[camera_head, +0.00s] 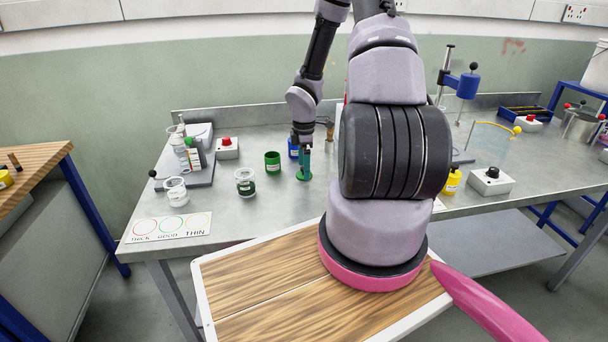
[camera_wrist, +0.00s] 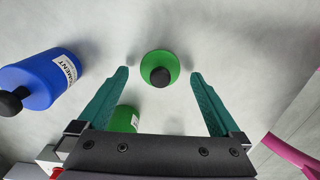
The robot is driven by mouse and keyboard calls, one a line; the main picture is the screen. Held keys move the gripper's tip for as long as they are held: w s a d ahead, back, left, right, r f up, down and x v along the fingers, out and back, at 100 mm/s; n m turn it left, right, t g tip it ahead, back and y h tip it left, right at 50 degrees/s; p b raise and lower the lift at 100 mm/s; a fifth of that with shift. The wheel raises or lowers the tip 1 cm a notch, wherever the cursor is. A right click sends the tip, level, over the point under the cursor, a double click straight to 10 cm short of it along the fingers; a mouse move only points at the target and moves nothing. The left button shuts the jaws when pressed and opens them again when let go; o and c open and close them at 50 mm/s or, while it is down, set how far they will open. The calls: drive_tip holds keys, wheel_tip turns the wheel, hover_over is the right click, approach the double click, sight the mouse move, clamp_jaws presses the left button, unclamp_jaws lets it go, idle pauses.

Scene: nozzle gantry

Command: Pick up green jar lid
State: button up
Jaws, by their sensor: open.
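The green jar lid (camera_wrist: 152,56) is a round green disc with a black knob (camera_wrist: 160,77). It lies on the grey bench top, centred between and just beyond my fingertips in the wrist view. My gripper (camera_wrist: 161,75) is open, with one teal finger on each side and nothing between them. In the head view my gripper (camera_head: 304,165) points down low over the bench, and the lid is hard to tell apart from the fingers. A green jar (camera_head: 272,161) stands left of it; in the wrist view the jar (camera_wrist: 124,119) is partly hidden by my gripper.
A blue jar with a black knob (camera_wrist: 40,83) lies left of my gripper in the wrist view; in the head view it stands close behind (camera_head: 293,148). A clear jar with green contents (camera_head: 245,182) stands further left. A marked card (camera_head: 168,227) lies at the bench's front left.

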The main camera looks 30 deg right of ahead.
drive_tip(key=shift+f, duration=0.65)
drive_tip(key=c, duration=1.4)
drive_tip(key=shift+r, duration=0.1)
